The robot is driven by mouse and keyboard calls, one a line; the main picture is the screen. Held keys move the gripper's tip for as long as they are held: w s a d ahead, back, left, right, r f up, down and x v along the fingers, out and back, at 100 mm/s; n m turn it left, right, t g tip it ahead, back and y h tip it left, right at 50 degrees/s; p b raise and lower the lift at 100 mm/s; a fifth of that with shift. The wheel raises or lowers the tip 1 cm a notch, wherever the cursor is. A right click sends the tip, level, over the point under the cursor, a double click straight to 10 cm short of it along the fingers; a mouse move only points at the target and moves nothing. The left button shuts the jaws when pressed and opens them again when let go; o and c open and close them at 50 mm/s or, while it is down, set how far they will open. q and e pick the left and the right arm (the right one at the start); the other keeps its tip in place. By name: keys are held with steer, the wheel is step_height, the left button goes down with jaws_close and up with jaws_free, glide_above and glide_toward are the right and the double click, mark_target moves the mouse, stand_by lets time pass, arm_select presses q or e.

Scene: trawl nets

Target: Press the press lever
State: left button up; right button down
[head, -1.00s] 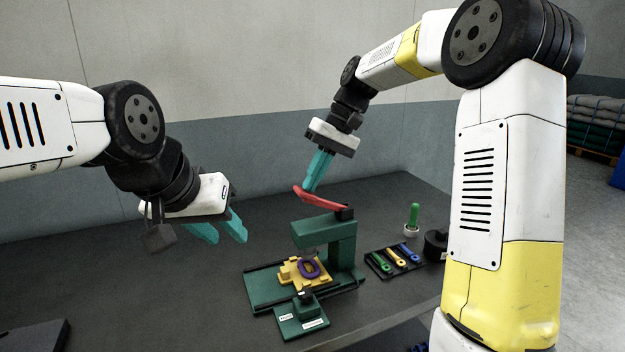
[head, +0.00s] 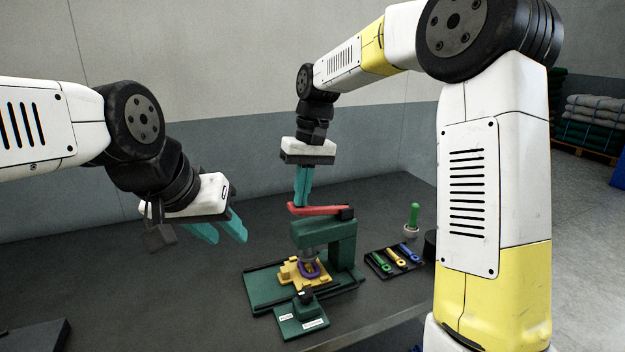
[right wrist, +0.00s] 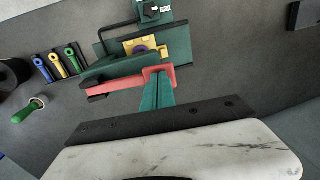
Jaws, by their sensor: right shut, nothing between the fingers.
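The red press lever (head: 322,210) lies about level on top of the green press (head: 330,232). My right gripper (head: 299,204) points straight down, shut and empty, with its tips at the lever's left, free end. They look to be touching it. In the right wrist view the lever (right wrist: 130,82) shows with the fingertips (right wrist: 158,80) at its end. A grey ram (head: 309,254) shows below the press head, over a purple ring (head: 309,269) on a yellow fixture (head: 290,272). My left gripper (head: 225,232) is open and empty over the table's left part.
A dark tray (head: 370,264) with green, yellow and blue tools lies right of the press. A green-handled tool (head: 413,214) stands behind it. A small green block unit (head: 303,316) sits in front. The table's left middle is clear.

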steer(key=shift+s+a+f+h, duration=0.15)
steer(key=shift+a+f+h, duration=0.1)
steer(key=shift+f+h, duration=0.15)
steer(key=shift+s+a+f, duration=0.15)
steer(key=shift+a+f, duration=0.05)
steer(key=shift+f, duration=0.75)
steer(key=r, duration=0.8)
steer(key=shift+w+d+r, duration=0.25)
steer(key=shift+d, duration=0.15)
steer(key=w+d+r+g+y, duration=0.1)
steer(key=w+d+r+y, duration=0.2)
steer(key=d+r, duration=0.5)
steer(key=shift+w+d+r+y, duration=0.3)
steer(key=shift+r+y, duration=0.3)
steer(key=shift+r, duration=0.35)
